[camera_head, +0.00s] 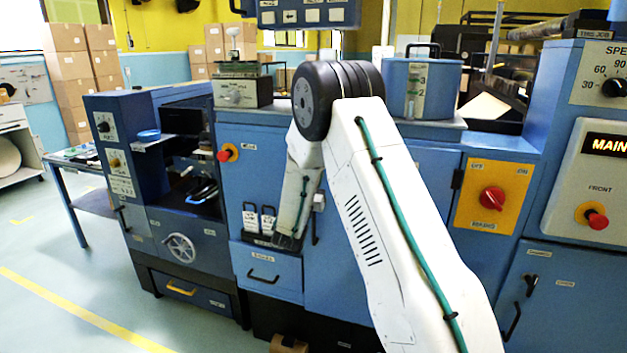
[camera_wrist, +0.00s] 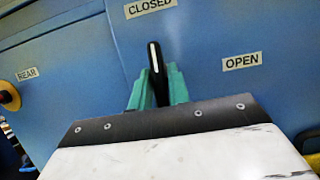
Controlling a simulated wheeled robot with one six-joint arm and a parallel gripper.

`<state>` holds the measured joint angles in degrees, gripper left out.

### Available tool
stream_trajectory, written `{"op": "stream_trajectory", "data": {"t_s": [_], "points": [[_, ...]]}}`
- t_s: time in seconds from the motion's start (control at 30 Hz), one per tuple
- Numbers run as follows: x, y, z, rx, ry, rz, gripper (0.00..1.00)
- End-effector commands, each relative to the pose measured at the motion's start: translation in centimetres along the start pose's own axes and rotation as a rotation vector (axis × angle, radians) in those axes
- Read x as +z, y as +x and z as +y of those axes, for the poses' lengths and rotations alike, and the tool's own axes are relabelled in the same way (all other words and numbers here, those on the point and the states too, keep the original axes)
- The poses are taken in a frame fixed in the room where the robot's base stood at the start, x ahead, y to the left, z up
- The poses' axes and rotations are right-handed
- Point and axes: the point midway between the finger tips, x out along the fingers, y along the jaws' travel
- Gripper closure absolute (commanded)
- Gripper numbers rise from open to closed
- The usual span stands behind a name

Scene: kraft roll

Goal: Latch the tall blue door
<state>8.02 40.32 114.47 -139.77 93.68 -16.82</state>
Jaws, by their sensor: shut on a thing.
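In the wrist view, the blue door face (camera_wrist: 215,35) fills most of the picture. A black latch handle (camera_wrist: 154,56) with a white line on it stands between the teal fingers of my gripper (camera_wrist: 157,80), which is shut on it. The handle points up towards the CLOSED label (camera_wrist: 150,8). The OPEN label (camera_wrist: 242,62) is to its right. In the head view, my white arm reaches the blue cabinets and hides my gripper and the latch. Whether the door is flush with its frame is unclear.
A red button (camera_head: 228,153) on a yellow base is left of my arm. A red rotary switch (camera_head: 493,197) on a yellow panel is to the right. A blue drawer (camera_head: 268,277) is low on the cabinet. Open floor (camera_head: 60,310) lies at the left.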

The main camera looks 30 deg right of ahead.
Motion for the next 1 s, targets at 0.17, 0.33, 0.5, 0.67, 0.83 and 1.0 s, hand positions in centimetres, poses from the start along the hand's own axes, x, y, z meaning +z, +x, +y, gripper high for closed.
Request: {"op": "stream_trajectory", "data": {"t_s": [0.17, 0.33, 0.5, 0.67, 0.83, 1.0], "points": [[-0.07, -0.05, 0.02, 0.010, -0.020, 0.002, 1.00], [-0.07, -0.05, 0.03, 0.011, -0.023, 0.002, 1.00], [-0.07, -0.05, 0.02, 0.010, -0.022, 0.002, 1.00], [-0.06, -0.04, 0.01, 0.010, -0.022, 0.001, 0.60], [-0.03, -0.01, 0.00, 0.009, -0.022, 0.001, 0.60], [-0.04, -0.71, 0.03, 0.010, -0.021, 0.001, 0.60]]}}
